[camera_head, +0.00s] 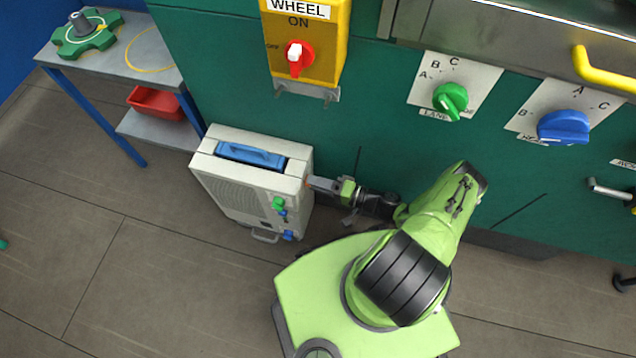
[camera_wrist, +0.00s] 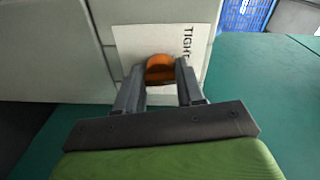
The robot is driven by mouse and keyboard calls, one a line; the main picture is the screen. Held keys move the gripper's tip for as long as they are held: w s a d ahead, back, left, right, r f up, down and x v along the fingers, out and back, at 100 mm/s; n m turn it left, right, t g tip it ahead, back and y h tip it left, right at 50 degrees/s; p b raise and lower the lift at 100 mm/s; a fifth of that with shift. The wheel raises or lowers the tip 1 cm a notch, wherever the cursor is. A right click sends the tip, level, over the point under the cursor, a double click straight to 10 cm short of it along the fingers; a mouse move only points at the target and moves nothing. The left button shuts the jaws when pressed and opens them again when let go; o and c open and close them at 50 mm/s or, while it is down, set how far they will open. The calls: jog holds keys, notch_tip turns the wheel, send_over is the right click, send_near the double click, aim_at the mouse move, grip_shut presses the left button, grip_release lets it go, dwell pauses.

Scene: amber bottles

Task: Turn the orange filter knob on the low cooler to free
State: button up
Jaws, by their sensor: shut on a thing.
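The low cooler (camera_head: 232,182) is a pale box on the floor with a blue handle recess (camera_head: 250,155) on top. My gripper (camera_head: 312,183) reaches its right side from the right. In the wrist view, the orange filter knob (camera_wrist: 159,68) sits on a white label plate (camera_wrist: 130,42) on the cooler's side. The word TIGHT reads sideways along the plate's right part; other lettering is hidden. My gripper (camera_wrist: 160,76) is shut on the knob, one finger on each side. The knob's pointer direction cannot be made out.
The green machine wall (camera_head: 380,130) stands close behind the cooler and my arm. It carries a yellow switch box (camera_head: 325,45), a green knob (camera_head: 450,100) and a blue knob (camera_head: 563,127). A side table (camera_head: 120,55) stands at left. Floor in front of the cooler is clear.

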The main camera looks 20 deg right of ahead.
jog(key=m, duration=0.6)
jog(key=m+g, duration=0.1)
jog(key=m, duration=0.2)
jog(key=shift+w+d+r+m, duration=0.1)
jog(key=shift+w+r+m, duration=0.05)
jog(key=shift+r+m, duration=0.15)
dwell(0.6)
jog(key=o, duration=1)
jog(key=shift+f, duration=0.1)
jog(key=p+v, duration=0.1)
jog(key=v, duration=1.4)
jog(key=shift+d, duration=0.4)
